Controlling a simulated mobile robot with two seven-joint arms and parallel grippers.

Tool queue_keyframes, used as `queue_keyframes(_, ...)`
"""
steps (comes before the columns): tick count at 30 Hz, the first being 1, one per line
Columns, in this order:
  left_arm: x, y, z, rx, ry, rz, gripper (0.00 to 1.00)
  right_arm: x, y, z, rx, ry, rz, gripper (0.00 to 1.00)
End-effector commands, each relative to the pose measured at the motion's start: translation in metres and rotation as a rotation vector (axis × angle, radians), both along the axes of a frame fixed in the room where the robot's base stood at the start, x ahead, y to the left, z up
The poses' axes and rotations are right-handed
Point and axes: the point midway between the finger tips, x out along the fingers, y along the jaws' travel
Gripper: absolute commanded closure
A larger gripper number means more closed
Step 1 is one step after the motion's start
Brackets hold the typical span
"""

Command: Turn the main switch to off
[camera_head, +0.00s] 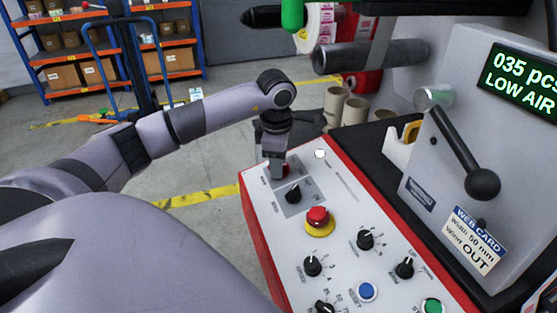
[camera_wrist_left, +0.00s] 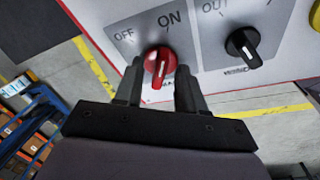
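The red main switch (camera_wrist_left: 160,60) sits on a grey plate marked OFF on its left and ON above it in the left wrist view. Its raised grip runs nearly up and down there, with a white mark towards the lower end. My left gripper (camera_wrist_left: 158,88) has one dark finger on each side of the switch. The fingers are apart, and I cannot see them pressing on the grip. In the head view, my left gripper (camera_head: 276,172) reaches down to the panel's far left corner and mostly hides the red switch (camera_head: 286,170). My right gripper is not in view.
A black selector knob (camera_head: 293,192) is close beside the main switch. A red emergency stop (camera_head: 318,217) on a yellow base and several knobs and buttons lie nearer on the panel. A black-ball lever (camera_head: 483,184) is at right. Open floor lies left of the panel.

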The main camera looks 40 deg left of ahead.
Motion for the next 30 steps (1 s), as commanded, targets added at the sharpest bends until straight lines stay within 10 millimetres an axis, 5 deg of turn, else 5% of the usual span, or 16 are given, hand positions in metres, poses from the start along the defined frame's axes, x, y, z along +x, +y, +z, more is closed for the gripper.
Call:
queue_keyframes(5, 0.0001, -0.0001, -0.0003, 0.000, 0.000, 0.000, 0.61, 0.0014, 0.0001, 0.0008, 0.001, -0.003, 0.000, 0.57)
queue_keyframes(9, 0.0001, -0.0002, 0.0000, 0.000, 0.000, 0.000, 1.00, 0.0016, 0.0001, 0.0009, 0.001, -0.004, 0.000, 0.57)
queue_keyframes(20, 0.0003, -0.0003, 0.0007, -0.006, 0.003, 0.026, 1.00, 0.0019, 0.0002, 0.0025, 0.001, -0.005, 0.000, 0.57)
queue_keyframes(30, 0.0015, 0.0006, 0.0020, -0.055, 0.029, 0.219, 1.00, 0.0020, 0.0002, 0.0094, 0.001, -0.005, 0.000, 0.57)
